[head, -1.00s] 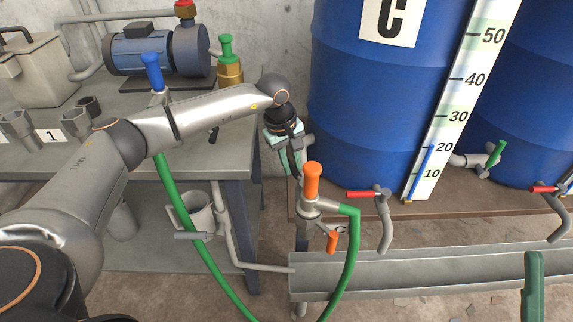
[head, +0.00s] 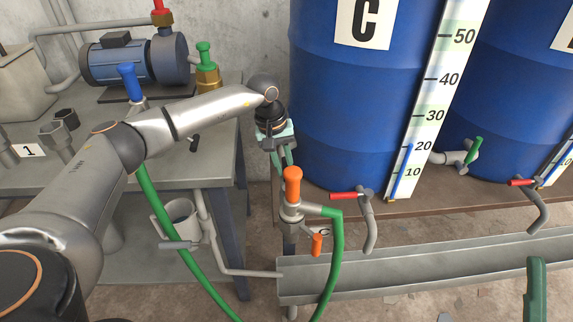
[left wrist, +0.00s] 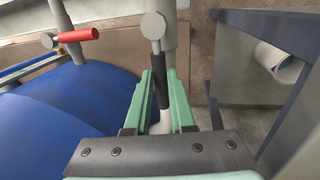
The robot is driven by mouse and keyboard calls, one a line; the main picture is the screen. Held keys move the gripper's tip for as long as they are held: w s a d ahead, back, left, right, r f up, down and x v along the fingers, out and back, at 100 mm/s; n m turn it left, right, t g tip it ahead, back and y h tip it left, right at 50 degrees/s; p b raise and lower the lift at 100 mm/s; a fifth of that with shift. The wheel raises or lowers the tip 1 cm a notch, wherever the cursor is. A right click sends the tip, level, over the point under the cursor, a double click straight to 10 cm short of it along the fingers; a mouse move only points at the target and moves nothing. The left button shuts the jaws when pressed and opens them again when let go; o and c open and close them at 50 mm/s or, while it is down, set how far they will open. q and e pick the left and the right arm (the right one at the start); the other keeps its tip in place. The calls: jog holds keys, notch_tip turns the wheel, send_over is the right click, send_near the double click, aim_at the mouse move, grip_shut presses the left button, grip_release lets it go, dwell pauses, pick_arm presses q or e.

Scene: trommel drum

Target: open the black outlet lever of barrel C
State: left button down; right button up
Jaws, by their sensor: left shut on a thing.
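Barrel C (head: 342,110) is the blue drum with the C label, behind the trough in the head view. Its blue side (left wrist: 60,120) fills the left of the left wrist view. The black outlet lever (left wrist: 162,84) hangs from a grey round pivot and lies between the green fingers of my left gripper (left wrist: 160,88). The gripper is shut on it. In the head view my left gripper (head: 283,160) points down beside the barrel's left side, and the lever is hidden there. A green finger-like piece (head: 535,288) at the bottom right looks like part of my right gripper; its jaws cannot be judged.
An orange-handled valve (head: 292,190) with a green hose stands just in front of my left gripper. A red-handled tap (head: 350,195) is right of it, above a metal trough (head: 420,265). A workbench (head: 190,170) with a blue pump (head: 135,60) is at the left.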

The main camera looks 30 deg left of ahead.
pick_arm(q)
jog(key=shift+d, duration=0.15)
jog(key=c, duration=0.8)
grip_release()
jog(key=shift+o, duration=0.2)
jog(key=shift+r, duration=0.1)
jog(key=shift+r, duration=0.35)
notch_tip(320, 180, up, 11)
jog(key=s+a+p, duration=0.1)
jog(key=a+p, duration=0.1)
jog(key=p, duration=0.1)
jog(key=shift+s+r, duration=0.15)
jog(key=shift+r, duration=0.05)
pick_arm(e)
jog(key=w+d+f+m+g+h, duration=0.1)
jog(key=w+f+m+h, duration=0.4)
jog(key=f+h, duration=0.3)
jog(key=shift+w+d+f+m+g, duration=0.15)
jog(key=shift+w+f+m+g, duration=0.25)
jog(key=shift+w+f, duration=0.2)
